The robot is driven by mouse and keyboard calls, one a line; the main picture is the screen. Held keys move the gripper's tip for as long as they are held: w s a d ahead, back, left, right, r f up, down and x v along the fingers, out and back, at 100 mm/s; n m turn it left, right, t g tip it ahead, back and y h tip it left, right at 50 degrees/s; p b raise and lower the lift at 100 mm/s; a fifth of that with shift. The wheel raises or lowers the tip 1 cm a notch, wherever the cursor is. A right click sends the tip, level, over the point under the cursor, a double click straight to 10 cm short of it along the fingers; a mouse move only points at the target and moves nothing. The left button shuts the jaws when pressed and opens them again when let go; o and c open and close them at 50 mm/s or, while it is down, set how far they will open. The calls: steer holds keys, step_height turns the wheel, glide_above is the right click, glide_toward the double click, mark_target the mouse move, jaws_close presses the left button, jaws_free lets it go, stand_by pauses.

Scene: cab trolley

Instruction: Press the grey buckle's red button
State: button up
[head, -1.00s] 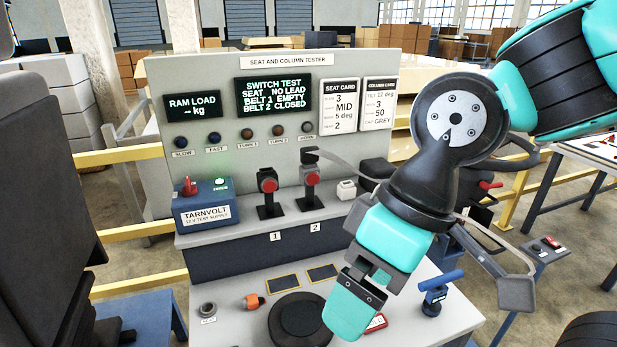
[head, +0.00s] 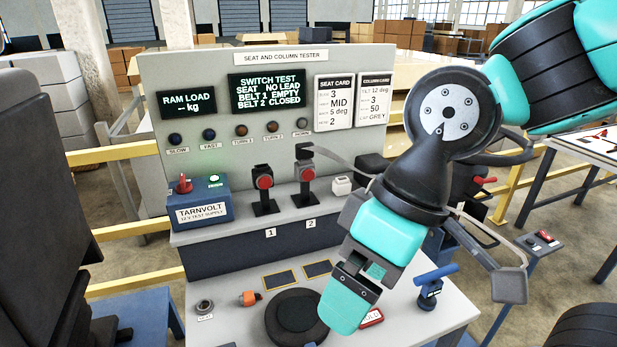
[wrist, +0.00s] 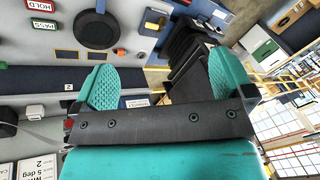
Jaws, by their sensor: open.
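Two upright buckles with red buttons stand on the tester's shelf. Buckle 1 (head: 263,182) is dark and has nothing in it. Buckle 2 (head: 307,175) looks slightly greyer and has a strap running off its top to the right. Both red buttons face the front. The shade is too close for me to be certain which is the grey one. My gripper (head: 356,288) hangs in front of the tester, below and right of both buckles and apart from them. In the wrist view my gripper (wrist: 161,82) is open and empty; no buckle shows clearly there.
A blue power supply (head: 201,203) stands left of the buckles and a small white block (head: 341,186) right of them. A dark seat fills the left edge.

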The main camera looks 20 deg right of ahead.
jaws_close()
stand_by(1.5)
